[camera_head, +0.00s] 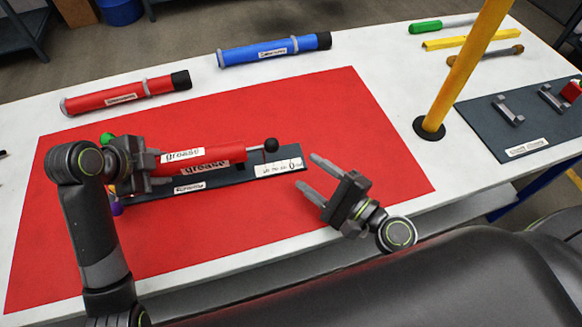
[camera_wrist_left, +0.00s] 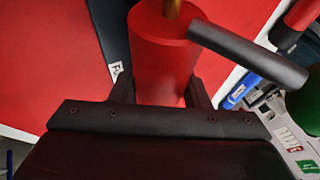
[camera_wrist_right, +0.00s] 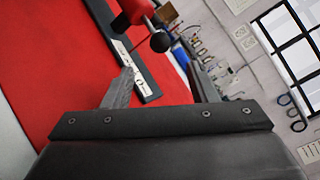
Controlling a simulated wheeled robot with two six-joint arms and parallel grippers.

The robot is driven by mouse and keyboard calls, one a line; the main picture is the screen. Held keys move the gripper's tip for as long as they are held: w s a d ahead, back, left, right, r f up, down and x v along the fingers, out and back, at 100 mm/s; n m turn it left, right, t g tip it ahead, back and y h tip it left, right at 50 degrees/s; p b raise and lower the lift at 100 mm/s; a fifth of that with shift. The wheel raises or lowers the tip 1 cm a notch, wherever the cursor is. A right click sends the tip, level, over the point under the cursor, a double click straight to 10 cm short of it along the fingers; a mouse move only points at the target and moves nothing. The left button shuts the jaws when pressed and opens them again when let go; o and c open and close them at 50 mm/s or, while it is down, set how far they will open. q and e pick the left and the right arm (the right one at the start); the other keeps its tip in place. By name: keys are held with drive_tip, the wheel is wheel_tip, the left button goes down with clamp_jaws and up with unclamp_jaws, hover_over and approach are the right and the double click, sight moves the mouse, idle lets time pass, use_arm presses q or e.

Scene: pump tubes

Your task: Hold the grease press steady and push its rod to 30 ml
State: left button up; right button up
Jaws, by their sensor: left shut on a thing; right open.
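The grease press has a red barrel (camera_head: 222,156) with "grease" labels and lies along a dark base on the red mat (camera_head: 330,110). Its rod ends in a black ball knob (camera_head: 271,145) at the right, above a white scale strip (camera_head: 279,167). My left gripper (camera_head: 150,167) is shut on the red barrel near its left end; the barrel fills the middle of the left wrist view (camera_wrist_left: 160,65). My right gripper (camera_head: 311,177) is open and empty, just right of the knob and scale. In the right wrist view the knob (camera_wrist_right: 159,42) is beyond the fingertips, apart from them.
A red tube (camera_head: 125,95) and a blue tube (camera_head: 275,50) lie behind the mat. A yellow post (camera_head: 465,70) stands at the right, beside a dark board (camera_head: 530,115) with grey brackets.

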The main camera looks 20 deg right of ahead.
use_arm(q)
drive_tip(key=o, duration=1.2)
